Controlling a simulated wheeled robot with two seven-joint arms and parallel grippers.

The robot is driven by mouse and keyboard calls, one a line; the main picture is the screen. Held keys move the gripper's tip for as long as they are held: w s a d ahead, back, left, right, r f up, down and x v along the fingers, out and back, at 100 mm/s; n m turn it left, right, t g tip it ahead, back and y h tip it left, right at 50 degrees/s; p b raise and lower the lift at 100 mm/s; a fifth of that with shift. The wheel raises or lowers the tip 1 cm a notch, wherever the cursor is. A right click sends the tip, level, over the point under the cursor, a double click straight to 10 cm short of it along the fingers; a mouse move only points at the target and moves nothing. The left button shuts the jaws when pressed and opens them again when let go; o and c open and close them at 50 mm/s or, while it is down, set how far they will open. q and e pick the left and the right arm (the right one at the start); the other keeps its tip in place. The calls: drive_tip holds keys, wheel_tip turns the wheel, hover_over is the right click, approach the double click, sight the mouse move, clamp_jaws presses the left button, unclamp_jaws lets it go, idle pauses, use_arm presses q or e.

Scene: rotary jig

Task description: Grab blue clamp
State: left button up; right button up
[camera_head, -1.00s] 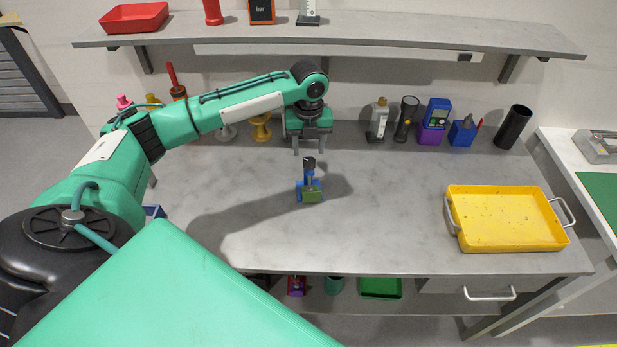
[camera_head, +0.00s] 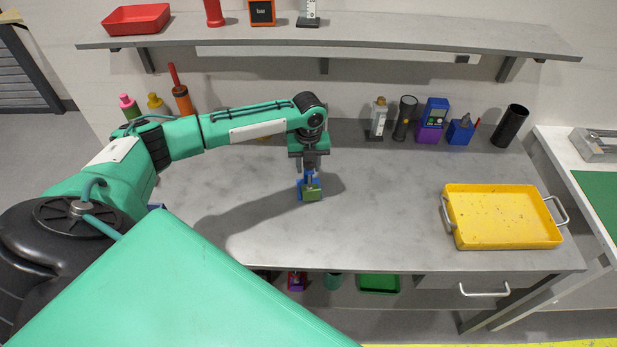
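The blue clamp (camera_head: 301,185) stands on the grey workbench (camera_head: 380,215), near its middle, with a green block (camera_head: 312,193) at its front. My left gripper (camera_head: 310,172) points down directly over the clamp, with its fingers at the clamp's upper part. The fingers and the clamp's top overlap in this view, so I cannot tell whether they grip it. My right gripper is not in view.
A yellow tray with handles (camera_head: 503,215) sits at the right of the bench. A blue box with a tool (camera_head: 460,131), a black cylinder (camera_head: 510,126) and other items line the back. A shelf (camera_head: 400,40) runs above. The bench between clamp and tray is clear.

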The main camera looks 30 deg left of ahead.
use_arm(q)
clamp_jaws()
drive_tip(key=shift+w+r, duration=0.1)
drive_tip(key=shift+r, duration=0.1)
